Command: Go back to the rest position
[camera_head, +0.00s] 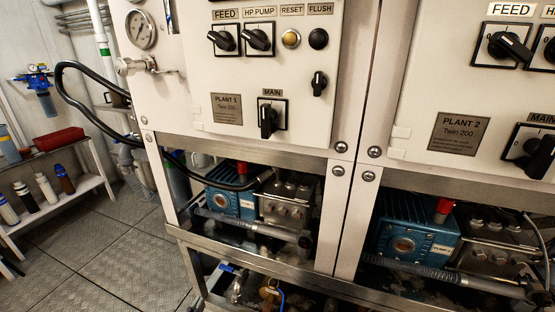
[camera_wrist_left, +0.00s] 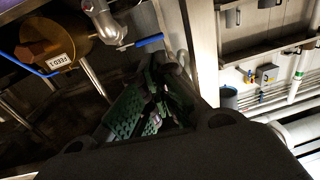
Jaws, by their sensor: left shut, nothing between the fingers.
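My left gripper (camera_wrist_left: 160,105) shows in the left wrist view, beyond its dark housing across the bottom of the picture. Its fingers are together in the shade, with nothing held between them. I cannot make out either gripper clearly in the head view. My right gripper is in neither view. The twin watermaker cabinet (camera_head: 355,60) fills the middle and right of the head view. Its Plant 1 panel carries the MAIN switch (camera_head: 268,118), the FEED switch (camera_head: 223,40) and the HP PUMP switch (camera_head: 258,39).
A brass-coloured round part labelled FEED (camera_wrist_left: 50,40) and a blue valve handle (camera_wrist_left: 149,41) are near the left gripper. Blue pumps (camera_head: 412,238) sit under the panels. A shelf with bottles (camera_head: 46,188) stands at the left. The chequered floor (camera_head: 110,245) between is clear.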

